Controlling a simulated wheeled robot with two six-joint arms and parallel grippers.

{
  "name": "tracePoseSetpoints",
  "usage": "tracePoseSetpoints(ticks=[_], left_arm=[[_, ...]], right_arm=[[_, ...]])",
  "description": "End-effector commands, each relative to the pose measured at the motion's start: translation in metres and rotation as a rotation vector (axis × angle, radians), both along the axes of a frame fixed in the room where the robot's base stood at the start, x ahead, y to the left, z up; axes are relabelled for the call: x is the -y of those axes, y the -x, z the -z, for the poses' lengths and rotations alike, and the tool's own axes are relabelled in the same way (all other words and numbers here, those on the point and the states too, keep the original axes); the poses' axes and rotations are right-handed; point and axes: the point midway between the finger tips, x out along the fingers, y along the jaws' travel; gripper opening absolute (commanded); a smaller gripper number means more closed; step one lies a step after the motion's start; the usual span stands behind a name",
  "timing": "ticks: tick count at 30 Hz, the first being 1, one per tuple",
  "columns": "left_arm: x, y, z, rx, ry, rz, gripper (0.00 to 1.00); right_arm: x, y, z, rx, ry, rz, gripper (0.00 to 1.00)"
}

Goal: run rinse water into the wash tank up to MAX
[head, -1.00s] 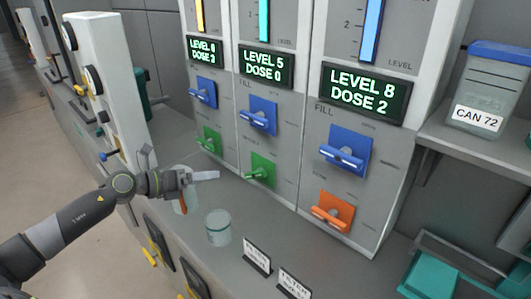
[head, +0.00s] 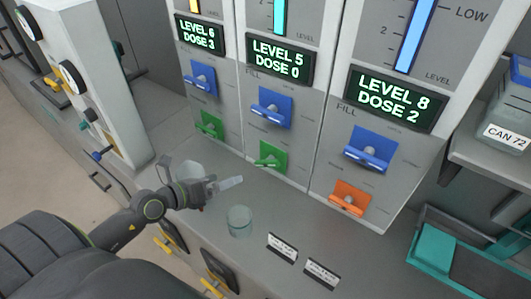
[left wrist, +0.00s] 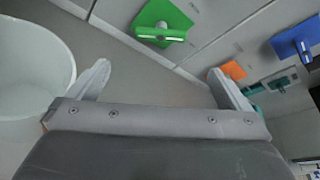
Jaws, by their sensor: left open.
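Three dispenser columns stand side by side; I cannot read which is the wash tank. The left display (head: 200,36) reads LEVEL 6 DOSE 3, the middle display (head: 280,58) LEVEL 5 DOSE 0, the right display (head: 396,98) LEVEL 8 DOSE 2. Blue fill levers (head: 202,77), (head: 271,107) and (head: 370,149) sit below them. Lower are two green levers (head: 209,124), (head: 270,155) and an orange lever (head: 349,198). My left gripper (head: 226,184) is open and empty, low before the left and middle columns; it also shows in the left wrist view (left wrist: 165,84). My right gripper is out of view.
A clear jar (head: 240,222) stands on the counter close to my left gripper, and another pale vessel (head: 187,172) is partly behind it. Two label cards (head: 282,248), (head: 322,274) stand to the right. A teal tray (head: 435,245) and CAN 72 (head: 505,137) are at far right.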

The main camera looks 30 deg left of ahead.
Motion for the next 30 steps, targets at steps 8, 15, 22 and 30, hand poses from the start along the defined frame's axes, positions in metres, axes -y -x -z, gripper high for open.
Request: tracePoseSetpoints(ticks=[8, 15, 22, 30], left_arm=[[0.009, -0.021, 0.007, 0.003, -0.003, -0.002, 1.00], [0.025, -0.063, 0.022, 0.001, -0.002, -0.002, 1.00], [0.043, -0.107, 0.037, -0.001, -0.002, 0.000, 1.00], [0.056, -0.142, 0.051, -0.001, -0.005, 0.000, 1.00]], right_arm=[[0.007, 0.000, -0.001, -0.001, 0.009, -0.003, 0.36], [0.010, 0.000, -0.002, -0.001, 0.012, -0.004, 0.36], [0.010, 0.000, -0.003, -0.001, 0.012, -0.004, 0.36], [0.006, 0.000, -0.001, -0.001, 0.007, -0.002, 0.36]])
